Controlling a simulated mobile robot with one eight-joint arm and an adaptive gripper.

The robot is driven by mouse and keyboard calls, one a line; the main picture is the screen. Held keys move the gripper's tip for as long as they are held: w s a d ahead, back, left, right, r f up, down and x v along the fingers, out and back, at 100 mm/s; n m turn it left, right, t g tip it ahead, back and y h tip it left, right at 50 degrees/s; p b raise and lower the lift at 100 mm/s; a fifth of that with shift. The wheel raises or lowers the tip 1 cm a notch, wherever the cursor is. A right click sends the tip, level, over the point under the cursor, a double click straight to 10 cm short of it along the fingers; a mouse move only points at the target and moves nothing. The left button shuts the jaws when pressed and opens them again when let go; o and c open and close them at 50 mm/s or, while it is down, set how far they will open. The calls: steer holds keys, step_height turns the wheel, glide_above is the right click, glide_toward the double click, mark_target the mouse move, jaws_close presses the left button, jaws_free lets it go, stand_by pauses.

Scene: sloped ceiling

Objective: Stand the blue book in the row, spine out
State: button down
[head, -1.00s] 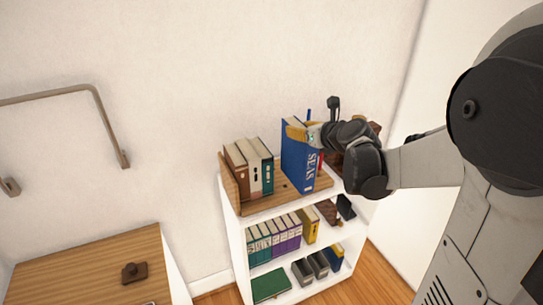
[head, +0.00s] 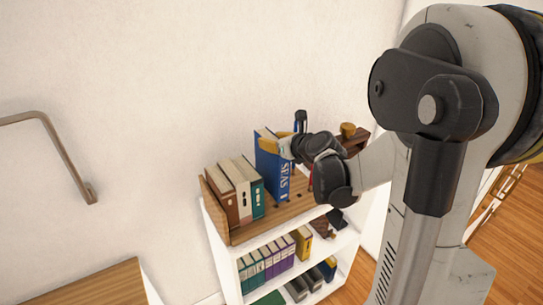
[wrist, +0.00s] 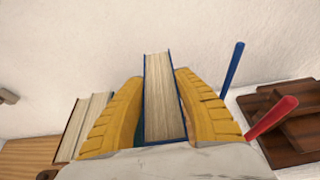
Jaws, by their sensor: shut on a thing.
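The blue book (head: 270,166) with white lettering on its spine stands upright over the wooden book rack (head: 285,212) on the top shelf, its spine facing out. My gripper (head: 285,147) is shut on it near the top. In the wrist view the yellow fingers of my gripper (wrist: 160,110) press both sides of the blue book (wrist: 160,95), page edges up. I cannot tell whether the blue book's bottom touches the rack.
A blue pen (wrist: 233,68) and a red pen (wrist: 272,117) stick up right of the book. Brown wooden pieces (wrist: 290,120) lie beyond them. Lower shelves hold purple and green books (head: 265,262). A wooden surface (head: 95,286) is at lower left.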

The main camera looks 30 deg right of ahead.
mark_target(272, 165)
steer(key=shift+f+b, duration=0.55)
steer(key=shift+f, duration=1.3)
steer(key=shift+f, duration=0.1)
steer(key=c, duration=1)
jaws_free()
steer(key=shift+o, duration=0.2)
